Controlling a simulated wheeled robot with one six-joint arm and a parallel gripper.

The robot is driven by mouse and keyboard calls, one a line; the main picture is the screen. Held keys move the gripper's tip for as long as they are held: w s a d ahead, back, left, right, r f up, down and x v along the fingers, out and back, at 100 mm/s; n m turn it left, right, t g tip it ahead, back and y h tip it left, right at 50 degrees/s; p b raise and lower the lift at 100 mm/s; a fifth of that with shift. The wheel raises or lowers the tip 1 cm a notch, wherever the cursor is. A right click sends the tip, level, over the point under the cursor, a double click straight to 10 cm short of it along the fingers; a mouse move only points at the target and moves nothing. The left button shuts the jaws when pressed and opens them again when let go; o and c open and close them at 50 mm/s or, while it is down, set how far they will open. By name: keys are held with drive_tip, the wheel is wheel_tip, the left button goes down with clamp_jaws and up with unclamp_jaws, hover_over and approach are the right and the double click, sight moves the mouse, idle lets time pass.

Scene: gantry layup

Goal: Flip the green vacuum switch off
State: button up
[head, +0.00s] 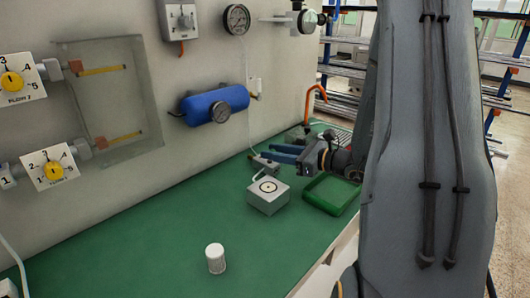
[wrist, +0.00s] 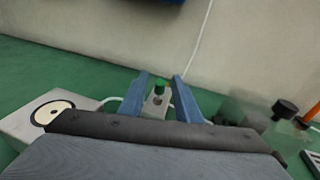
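The green vacuum switch (wrist: 159,88) shows in the wrist view as a small green-capped lever on a light metal plate. It stands between my gripper's two blue fingers, with a gap on each side. My gripper (wrist: 160,80) is open and nothing is held in it. In the head view my gripper (head: 269,152) is low over the green bench, pointing left, beyond the grey box with a round target. The switch's green cap cannot be made out there. I cannot tell which way the lever is tilted.
The grey box (head: 268,198) stands just in front of my gripper on the bench (head: 150,243). A green tray (head: 331,195) lies to its right. A white cylinder (head: 215,258) stands nearer. A blue tank (head: 214,104) and yellow-knobbed flow dials (head: 54,171) are on the wall.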

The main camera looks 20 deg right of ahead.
drive_tip(key=shift+v, duration=1.65)
drive_tip(key=shift+a, duration=0.1)
